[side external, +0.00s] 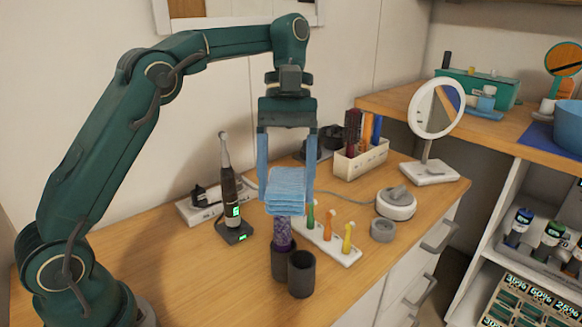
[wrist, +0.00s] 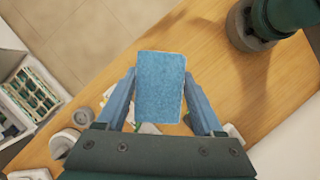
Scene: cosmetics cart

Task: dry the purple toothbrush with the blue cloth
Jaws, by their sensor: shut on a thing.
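My gripper (side external: 287,165) is shut on the blue cloth (side external: 287,188), a folded stack held between its two blue fingers. In the wrist view the cloth (wrist: 160,88) fills the space between the fingertips. Right under the cloth in the side view is a purple toothbrush (side external: 283,234), upright in a dark cup (side external: 283,262). Its upper part is hidden behind or under the cloth, and I cannot tell whether the cloth touches it. The wrist view does not show the toothbrush; the cloth covers that area.
A second dark cup (side external: 301,274) stands beside the first, near the counter's front edge. A white holder (side external: 334,249) with green, orange and yellow brush heads is just to the right. A dark electric toothbrush (side external: 229,190) stands on the left. The front left of the counter is clear.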

